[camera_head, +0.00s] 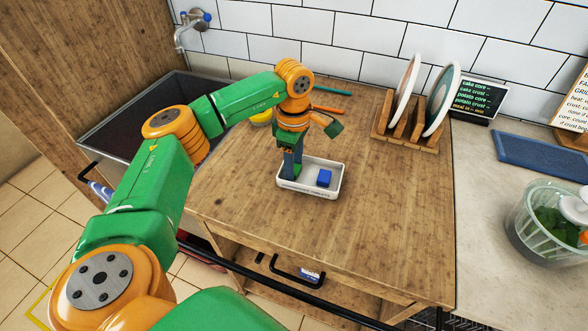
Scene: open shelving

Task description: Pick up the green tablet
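A white tray (335,188) stands on the wooden counter. A small green piece (297,170), which looks like the green tablet, shows in its left part, mostly hidden by my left gripper. A blue block (324,178) lies in the tray's right part. My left gripper (292,172) points down into the left part of the tray, at the green piece. Its fingers are small and overlap in this view, so I cannot tell whether they are open or shut on it. My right gripper is out of view.
A wooden rack (412,140) with plates stands at the back right, beside a small black sign (478,98). A dark sink (125,125) is at the left. A teal stick (334,91) and an orange stick (329,109) lie behind the tray. The counter right of the tray is clear.

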